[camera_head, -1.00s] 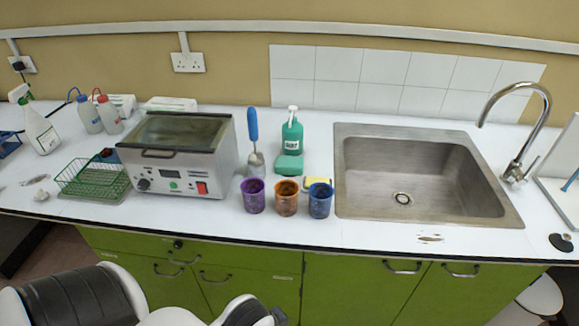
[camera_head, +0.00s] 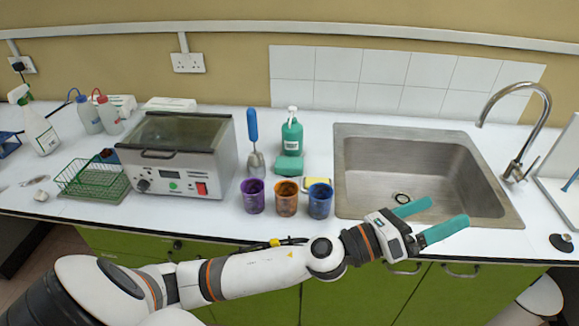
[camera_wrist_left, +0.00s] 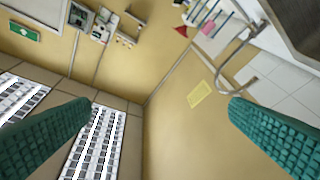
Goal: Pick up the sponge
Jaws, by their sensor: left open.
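The sponge (camera_head: 317,183) looks like a small flat yellow piece on the white counter, just behind the blue cup (camera_head: 320,203), which partly hides it. It lies left of the sink. My left gripper (camera_head: 447,214) is open and empty, its two teal fingers over the sink's front edge, to the right of the sponge and nearer to me. In the left wrist view the fingers (camera_wrist_left: 160,120) stand wide apart with nothing between them, and the sponge cannot be seen. My right gripper is not in view.
A purple cup (camera_head: 253,197) and an orange cup (camera_head: 286,199) stand beside the blue cup. A green bottle (camera_head: 292,134) and blue-handled brush (camera_head: 254,140) stand behind. The sink (camera_head: 480,205) with its tap (camera_head: 540,115) is right; a metal bath (camera_head: 175,165) is left.

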